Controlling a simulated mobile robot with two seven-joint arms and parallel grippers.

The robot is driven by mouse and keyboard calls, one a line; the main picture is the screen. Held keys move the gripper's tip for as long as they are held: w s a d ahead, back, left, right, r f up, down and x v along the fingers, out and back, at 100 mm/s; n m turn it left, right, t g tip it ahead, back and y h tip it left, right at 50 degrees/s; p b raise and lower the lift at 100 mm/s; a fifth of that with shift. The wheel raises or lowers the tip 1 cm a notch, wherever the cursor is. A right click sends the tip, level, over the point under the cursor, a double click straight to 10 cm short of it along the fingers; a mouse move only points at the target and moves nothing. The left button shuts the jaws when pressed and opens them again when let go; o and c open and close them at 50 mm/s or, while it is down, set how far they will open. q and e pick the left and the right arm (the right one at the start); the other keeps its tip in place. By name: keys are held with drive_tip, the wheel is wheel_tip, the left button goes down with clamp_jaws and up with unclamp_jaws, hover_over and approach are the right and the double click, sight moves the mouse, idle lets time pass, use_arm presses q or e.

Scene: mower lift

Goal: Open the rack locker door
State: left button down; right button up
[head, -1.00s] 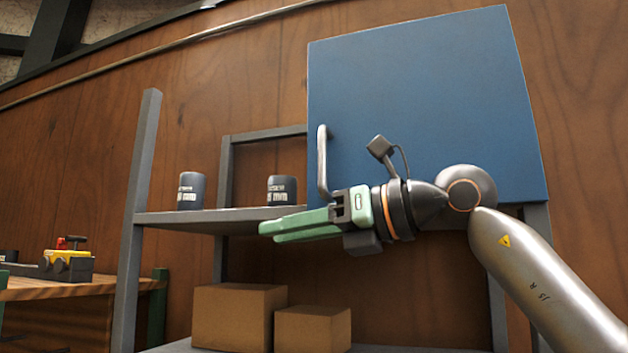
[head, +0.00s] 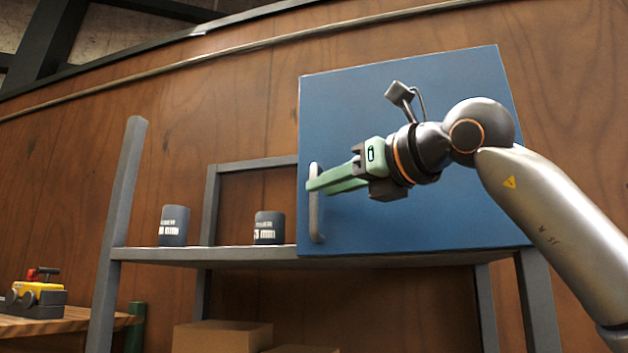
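The blue locker door (head: 420,220) is a flat panel at the upper right of the rack in the head view. It looks closed, with no gap visible along its edges. Its grey vertical bar handle (head: 315,222) is near the door's left edge. My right gripper (head: 318,186) has green fingers and reaches in from the right. Its fingertips are at the handle's upper half and cover part of it in the picture. I cannot tell whether the fingers are spread around the bar or closed on it. My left gripper is not in view.
A grey rack shelf (head: 190,256) left of the door holds two dark labelled cans, one left (head: 174,226) and one right (head: 269,228). Cardboard boxes (head: 222,337) sit below. A wooden bench (head: 50,322) with a yellow tool (head: 38,293) stands far left.

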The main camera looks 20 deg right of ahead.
sight(314, 225)
drive_tip(key=shift+p+x, duration=0.45)
drive_tip(key=shift+x, duration=1.5)
clamp_jaws()
